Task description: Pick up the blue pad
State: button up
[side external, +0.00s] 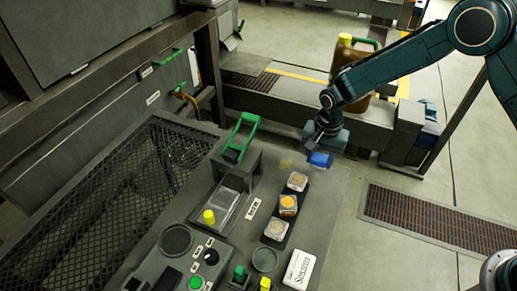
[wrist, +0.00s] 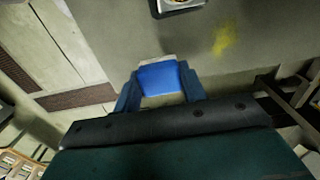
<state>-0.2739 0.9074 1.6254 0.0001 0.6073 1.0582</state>
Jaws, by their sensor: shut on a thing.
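The blue pad (side external: 320,159) is a small bright blue block near the far right corner of the grey work table. In the wrist view the blue pad (wrist: 161,77) sits between the two fingers of my gripper (wrist: 160,92), with a pale strip along its far edge. My gripper (side external: 317,150) is shut on the pad, one finger at each side. I cannot tell from these views whether the pad touches the table or is a little above it.
A green-handled press (side external: 238,150) is to the left. A white box (side external: 299,270) lies at the front. A yellow stain (wrist: 226,38) marks the tabletop. The table's right edge is close to the pad.

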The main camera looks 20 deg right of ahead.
aim_at(320, 157)
notch_tip(320, 157, up, 17)
dwell(0.4)
dwell(0.4)
jog(key=o, duration=0.4)
jog(key=c, duration=0.3)
jog(key=w+a+f, duration=0.1)
jog(key=a+f, duration=0.2)
jog(key=f, duration=0.1)
jog(key=w+a+f, duration=0.1)
jog(key=a+f, duration=0.2)
jog(key=f, duration=0.1)
jog(key=w+a+f, duration=0.1)
jog(key=a+f, duration=0.2)
jog(key=f, duration=0.1)
jog(key=shift+w+a, duration=0.2)
jog(key=shift+w, duration=0.15)
